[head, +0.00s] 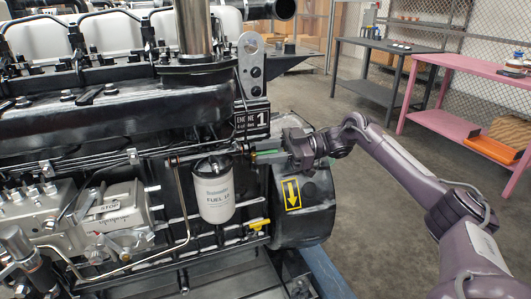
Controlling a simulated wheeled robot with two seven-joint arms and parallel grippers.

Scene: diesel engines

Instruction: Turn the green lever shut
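The green lever (268,156) shows as a short green bar beside the end of a thin pipe, right of the white fuel filter (213,190) on the engine (120,120). My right gripper (280,150) reaches in from the right and is at the lever, with its fingers overlapping it in this view. The fingers hide part of the lever. I cannot tell whether they are closed on it or only beside it. My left gripper is not in view.
A plate marked "ENGINE 1" (252,121) sits just above the lever. A yellow arrow label (291,194) is on the dark round housing below. A yellow handle (259,224) sits lower down. A grey bench (385,46) and a pink bench (470,69) stand behind; the floor between is clear.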

